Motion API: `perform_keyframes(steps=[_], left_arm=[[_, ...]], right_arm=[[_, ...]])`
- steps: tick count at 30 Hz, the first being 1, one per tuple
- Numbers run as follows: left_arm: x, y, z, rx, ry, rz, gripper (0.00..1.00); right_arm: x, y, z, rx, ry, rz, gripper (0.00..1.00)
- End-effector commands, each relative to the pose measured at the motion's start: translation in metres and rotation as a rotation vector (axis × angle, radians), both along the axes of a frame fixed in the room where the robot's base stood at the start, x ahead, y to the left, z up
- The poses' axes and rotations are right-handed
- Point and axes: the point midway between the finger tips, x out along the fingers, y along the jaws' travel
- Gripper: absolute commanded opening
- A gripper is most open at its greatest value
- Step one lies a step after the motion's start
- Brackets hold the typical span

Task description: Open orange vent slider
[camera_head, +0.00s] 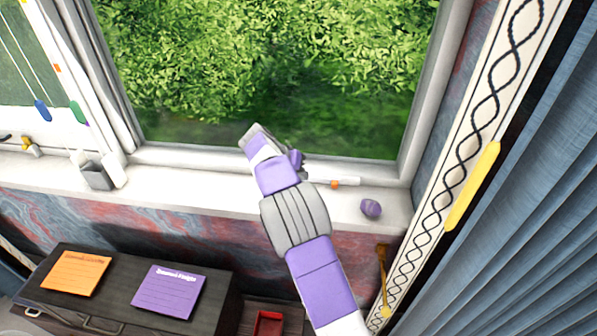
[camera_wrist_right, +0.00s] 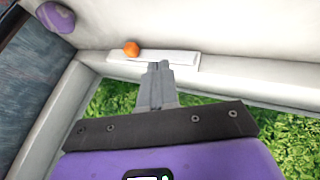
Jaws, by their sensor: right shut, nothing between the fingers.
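The orange vent slider (camera_head: 335,184) is a small round knob on a white vent strip (camera_head: 350,181) along the base of the window frame. In the right wrist view the orange knob (camera_wrist_right: 131,49) sits toward the left part of the white strip (camera_wrist_right: 185,59). My right gripper (camera_wrist_right: 159,66) is shut and empty, its fingertips at the strip, to the right of the knob and apart from it. I cannot tell whether the tips touch the strip. In the head view the right gripper (camera_head: 297,160) is mostly hidden by its own wrist. My left gripper is not in view.
A purple stone-like object (camera_head: 371,208) lies on the windowsill (camera_head: 220,190) to the right of the vent. A grey holder (camera_head: 96,176) stands at the sill's left. Below are a dark cabinet with an orange note (camera_head: 76,272) and a purple note (camera_head: 169,290). A blue curtain (camera_head: 540,200) hangs at right.

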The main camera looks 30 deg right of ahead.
Motion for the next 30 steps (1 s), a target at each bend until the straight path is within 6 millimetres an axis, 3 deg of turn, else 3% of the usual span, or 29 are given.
perform_keyframes(steps=[3, 9, 18, 30], left_arm=[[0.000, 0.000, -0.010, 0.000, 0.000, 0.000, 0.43], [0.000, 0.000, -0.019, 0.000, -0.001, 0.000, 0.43], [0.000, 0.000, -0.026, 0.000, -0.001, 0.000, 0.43], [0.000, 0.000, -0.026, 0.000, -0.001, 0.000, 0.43]], right_arm=[[-0.001, -0.017, -0.026, 0.000, 0.002, -0.002, 0.00], [-0.003, -0.042, -0.056, 0.001, 0.001, -0.002, 0.00], [-0.025, -0.066, -0.052, 0.001, -0.001, 0.000, 0.00], [-0.026, -0.068, -0.051, 0.001, 0.000, 0.001, 0.00]])
